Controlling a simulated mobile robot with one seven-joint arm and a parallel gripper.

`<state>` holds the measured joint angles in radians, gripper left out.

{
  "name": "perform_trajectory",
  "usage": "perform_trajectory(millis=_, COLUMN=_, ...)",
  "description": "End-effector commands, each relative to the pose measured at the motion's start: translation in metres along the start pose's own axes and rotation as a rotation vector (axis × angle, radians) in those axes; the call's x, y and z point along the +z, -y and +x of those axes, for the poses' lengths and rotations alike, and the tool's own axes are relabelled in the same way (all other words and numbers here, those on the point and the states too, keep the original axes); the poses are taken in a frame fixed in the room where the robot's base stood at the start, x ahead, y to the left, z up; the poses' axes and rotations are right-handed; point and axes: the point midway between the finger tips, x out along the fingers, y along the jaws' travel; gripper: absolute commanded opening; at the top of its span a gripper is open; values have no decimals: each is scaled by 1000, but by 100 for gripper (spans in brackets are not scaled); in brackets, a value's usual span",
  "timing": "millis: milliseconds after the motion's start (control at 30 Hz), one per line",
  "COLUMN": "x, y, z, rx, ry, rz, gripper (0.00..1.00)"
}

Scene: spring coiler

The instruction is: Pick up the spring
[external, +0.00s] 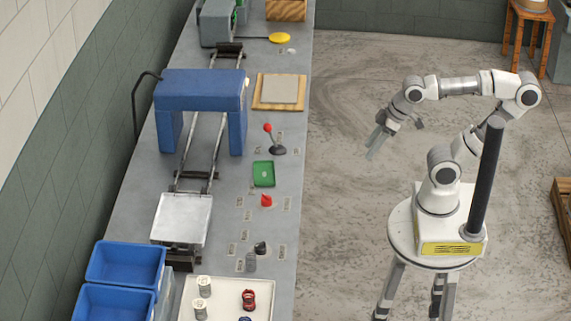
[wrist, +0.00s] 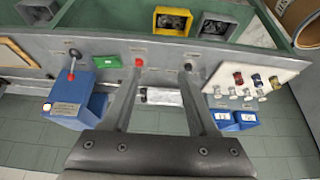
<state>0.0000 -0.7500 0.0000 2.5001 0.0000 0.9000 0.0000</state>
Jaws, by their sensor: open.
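My gripper (external: 373,143) is in the air right of the bench, above the floor, well apart from the cylinder. In the wrist view its two fingers (wrist: 162,70) are spread with nothing between them.
A white tray (external: 222,312) holds white spools and red and dark blue pieces. Open floor lies between.

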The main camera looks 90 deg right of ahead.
Motion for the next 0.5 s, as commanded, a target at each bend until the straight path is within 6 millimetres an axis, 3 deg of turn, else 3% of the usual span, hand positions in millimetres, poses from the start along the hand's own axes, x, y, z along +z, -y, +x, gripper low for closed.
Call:
perform_trajectory(millis=367, x=-1, y=0, z=2, rx=2, ry=-2, rz=-1, gripper=74)
perform_trajectory(millis=500, x=-14, y=-4, z=24, rx=31, ry=-37, rz=-21, gripper=74)
